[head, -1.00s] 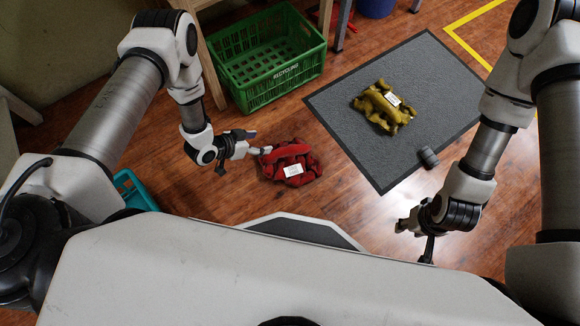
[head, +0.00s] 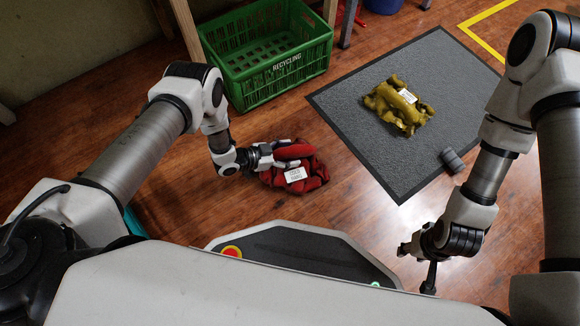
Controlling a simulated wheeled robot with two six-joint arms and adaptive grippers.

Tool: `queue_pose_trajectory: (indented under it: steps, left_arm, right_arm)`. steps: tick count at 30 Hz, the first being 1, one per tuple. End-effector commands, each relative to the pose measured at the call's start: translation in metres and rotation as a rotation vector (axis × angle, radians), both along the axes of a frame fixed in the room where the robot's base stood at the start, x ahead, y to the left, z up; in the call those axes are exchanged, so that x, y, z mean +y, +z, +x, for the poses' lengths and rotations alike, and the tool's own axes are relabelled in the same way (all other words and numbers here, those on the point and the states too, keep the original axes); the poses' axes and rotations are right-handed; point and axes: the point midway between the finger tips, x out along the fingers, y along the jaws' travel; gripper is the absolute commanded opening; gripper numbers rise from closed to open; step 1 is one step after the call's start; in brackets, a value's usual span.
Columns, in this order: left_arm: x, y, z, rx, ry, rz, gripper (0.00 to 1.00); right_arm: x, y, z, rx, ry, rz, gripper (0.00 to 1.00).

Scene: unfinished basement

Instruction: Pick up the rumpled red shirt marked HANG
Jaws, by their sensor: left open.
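The rumpled red shirt (head: 312,178) lies on the wooden floor in front of my base, with a white label on it whose print is too small to read surely. My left gripper (head: 284,156) is at the shirt's left side, its fingers open and reaching over the shirt's upper left part. I cannot tell whether the fingers touch the cloth. My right gripper (head: 408,248) hangs at the lower right, away from the shirt, and its fingers are hard to make out.
A green crate marked RECYCLING (head: 290,72) stands behind the shirt. A grey mat (head: 350,110) to the right bears a rumpled olive-yellow garment (head: 400,108) with a white label and a small dark cylinder (head: 452,161). Bare floor lies between shirt and mat.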

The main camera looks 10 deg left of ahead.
Motion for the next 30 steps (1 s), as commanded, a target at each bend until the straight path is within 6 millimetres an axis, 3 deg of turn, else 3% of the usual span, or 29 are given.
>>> queue_pose_trajectory:
  steps: [3, 4, 9, 20, 23, 30]
  left_arm:
    - [0.001, 0.002, 0.000, 0.000, 0.001, 0.001, 0.68]
    - [0.001, 0.002, 0.000, 0.000, 0.001, 0.001, 0.61]
    - [0.001, 0.001, 0.000, 0.001, 0.001, 0.001, 0.01]
    - [0.001, 0.003, 0.000, 0.001, 0.001, 0.001, 0.00]
    - [0.001, 0.017, 0.000, 0.000, 0.001, 0.000, 0.00]
    - [0.001, 0.077, 0.001, 0.000, 0.002, 0.000, 0.00]
  right_arm:
    - [0.000, 0.002, 0.000, -0.001, 0.000, 0.000, 0.40]
    - [0.000, 0.002, 0.000, -0.001, 0.000, 0.000, 0.40]
    - [0.000, 0.002, 0.000, -0.001, 0.000, 0.000, 0.40]
    - [0.000, 0.003, 0.000, 0.000, 0.000, 0.000, 0.40]
    - [0.000, 0.012, 0.000, 0.001, 0.001, 0.000, 0.40]
    - [0.001, 0.050, -0.002, 0.004, 0.007, 0.001, 0.40]
